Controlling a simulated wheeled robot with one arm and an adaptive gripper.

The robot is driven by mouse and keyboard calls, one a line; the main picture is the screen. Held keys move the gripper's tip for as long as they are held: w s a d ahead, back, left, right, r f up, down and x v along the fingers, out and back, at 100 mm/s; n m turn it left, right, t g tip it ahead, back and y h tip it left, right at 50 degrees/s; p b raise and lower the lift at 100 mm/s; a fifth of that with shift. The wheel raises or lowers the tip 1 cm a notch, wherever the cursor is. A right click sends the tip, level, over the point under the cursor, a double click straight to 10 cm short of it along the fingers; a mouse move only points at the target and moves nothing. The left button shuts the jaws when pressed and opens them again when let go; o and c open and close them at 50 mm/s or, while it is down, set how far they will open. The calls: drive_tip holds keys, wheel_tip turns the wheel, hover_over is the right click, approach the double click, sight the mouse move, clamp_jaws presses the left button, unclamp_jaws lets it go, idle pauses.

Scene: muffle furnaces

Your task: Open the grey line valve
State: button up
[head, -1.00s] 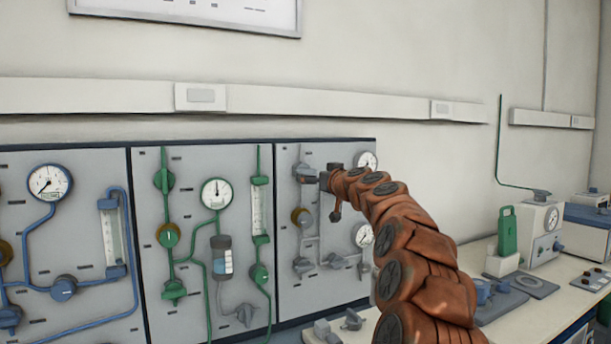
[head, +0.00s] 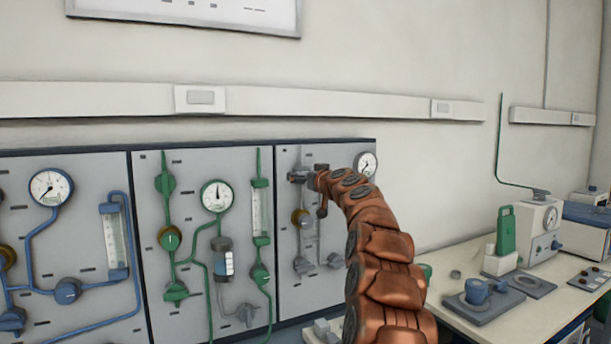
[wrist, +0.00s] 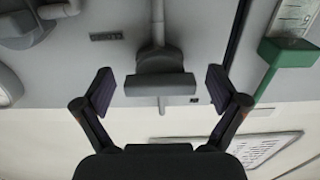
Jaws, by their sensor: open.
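The grey line valve (wrist: 160,86) shows in the wrist view as a grey body with a wide bar-shaped handle, on a grey pipe. My gripper (wrist: 160,91) is open, with one dark finger on each side of the handle and a gap on both sides. Whether the fingertips reach as deep as the handle is unclear. In the head view my gripper (head: 298,175) is at the upper part of the right-hand grey-piped panel (head: 340,225) and largely covers the valve there.
A gauge (head: 366,163) sits to the right. The green-piped panel (head: 150,250) adjoins on the left. A bench (head: 520,320) with instruments stands at the right.

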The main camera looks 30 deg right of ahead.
drive_tip(key=c, duration=1.1)
drive_tip(key=shift+c, duration=0.3)
